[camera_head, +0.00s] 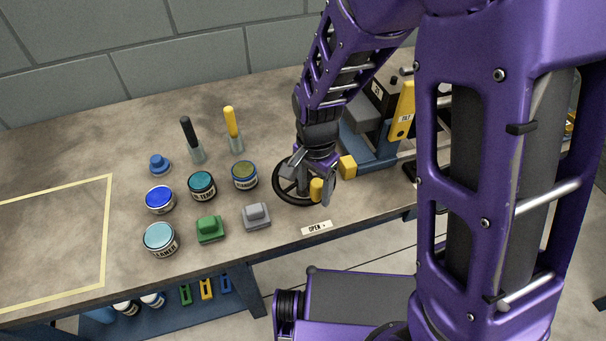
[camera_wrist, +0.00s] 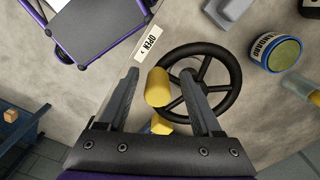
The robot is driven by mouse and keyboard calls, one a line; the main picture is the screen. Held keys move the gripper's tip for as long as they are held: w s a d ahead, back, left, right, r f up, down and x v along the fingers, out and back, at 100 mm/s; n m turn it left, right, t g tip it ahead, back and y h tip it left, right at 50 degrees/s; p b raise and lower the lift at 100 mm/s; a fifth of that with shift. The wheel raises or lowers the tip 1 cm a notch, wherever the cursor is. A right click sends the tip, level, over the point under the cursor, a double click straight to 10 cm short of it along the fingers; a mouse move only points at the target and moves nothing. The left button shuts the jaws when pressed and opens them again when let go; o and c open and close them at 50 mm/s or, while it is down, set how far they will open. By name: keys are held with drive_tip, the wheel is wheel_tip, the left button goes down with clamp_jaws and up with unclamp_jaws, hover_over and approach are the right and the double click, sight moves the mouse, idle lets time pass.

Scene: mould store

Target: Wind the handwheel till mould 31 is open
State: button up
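The black handwheel (camera_head: 279,192) lies flat on the bench, with a yellow knob (camera_head: 316,189) on its rim. In the wrist view the wheel (camera_wrist: 237,88) shows its spokes, and the yellow knob (camera_wrist: 158,87) stands between my fingertips. My gripper (camera_head: 309,178) is over the wheel, open, with its fingers (camera_wrist: 158,80) on either side of the knob and a gap visible at both sides. A dark block with a small plate that seems to read 31 (camera_head: 378,91) stands behind, right of the wheel, partly hidden by my arm. Whether the mould is open cannot be told.
An OPEN label (camera_head: 317,229) lies in front of the wheel. Left of the wheel are paint tins (camera_head: 244,177), a grey block (camera_head: 256,216) and a green one (camera_head: 210,229).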

drive_tip(key=shift+o, duration=0.2)
drive_tip(key=shift+r, duration=0.25)
wheel_tip(320, 180, up, 9)
drive_tip(key=p, duration=0.7)
drive_tip(key=shift+f, duration=0.15)
drive_tip(key=shift+f, duration=0.1)
